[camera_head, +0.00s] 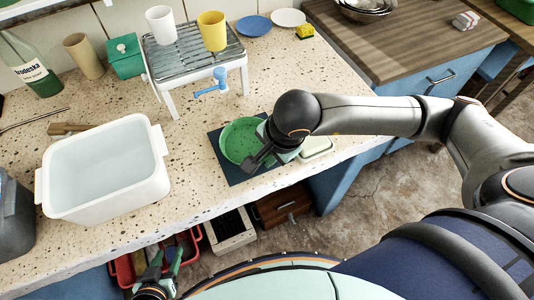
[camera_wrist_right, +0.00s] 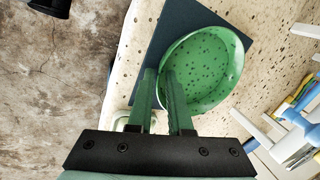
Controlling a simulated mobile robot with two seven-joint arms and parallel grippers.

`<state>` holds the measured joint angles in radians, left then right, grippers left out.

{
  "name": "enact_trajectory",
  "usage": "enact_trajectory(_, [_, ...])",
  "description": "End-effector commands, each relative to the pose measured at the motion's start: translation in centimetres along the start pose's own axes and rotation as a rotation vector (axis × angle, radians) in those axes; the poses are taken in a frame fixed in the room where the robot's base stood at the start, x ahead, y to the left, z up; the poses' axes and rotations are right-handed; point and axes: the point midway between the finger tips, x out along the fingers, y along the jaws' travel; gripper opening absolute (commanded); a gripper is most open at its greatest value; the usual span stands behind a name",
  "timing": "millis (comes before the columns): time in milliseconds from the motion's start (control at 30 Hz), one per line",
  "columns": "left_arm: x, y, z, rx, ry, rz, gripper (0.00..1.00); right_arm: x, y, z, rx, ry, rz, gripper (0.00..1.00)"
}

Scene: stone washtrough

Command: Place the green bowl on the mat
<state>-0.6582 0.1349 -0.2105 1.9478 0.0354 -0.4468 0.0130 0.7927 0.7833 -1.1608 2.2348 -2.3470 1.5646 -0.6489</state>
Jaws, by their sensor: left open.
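The green speckled bowl (camera_head: 238,140) is over the dark blue mat (camera_head: 227,171) near the counter's front edge, and seems roughly level. I cannot tell whether its base touches the mat. My right gripper (camera_head: 262,155) is at the bowl's near right side. In the right wrist view its two fingers (camera_wrist_right: 160,75) are close together with the rim of the bowl (camera_wrist_right: 205,65) between their tips. The mat (camera_wrist_right: 165,30) shows past the bowl there. My left gripper (camera_head: 164,262) is open and empty, low in front of the counter.
A white basin (camera_head: 105,180) stands left of the mat. A soap dish (camera_head: 316,148) sits right of the bowl. Free counter lies between basin and mat.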

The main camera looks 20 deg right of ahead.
Motion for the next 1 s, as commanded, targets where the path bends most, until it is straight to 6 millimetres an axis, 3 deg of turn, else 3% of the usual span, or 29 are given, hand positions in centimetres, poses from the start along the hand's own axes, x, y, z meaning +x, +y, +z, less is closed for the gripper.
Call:
enact_trajectory(133, [-0.1,0.0,0.3,-0.001,-0.005,0.001,0.48,0.0,0.0,0.0,0.0,0.0,0.0,0.33])
enact_trajectory(467, [-0.6,0.1,-0.2,-0.001,-0.003,0.0,0.48,-0.6,-0.2,0.0,0.0,0.001,0.001,0.33])
enact_trajectory(1000, [-0.6,-0.3,-0.2,-0.001,0.003,-0.008,0.48,-10.8,-0.2,0.0,-0.001,0.001,-0.005,0.33])
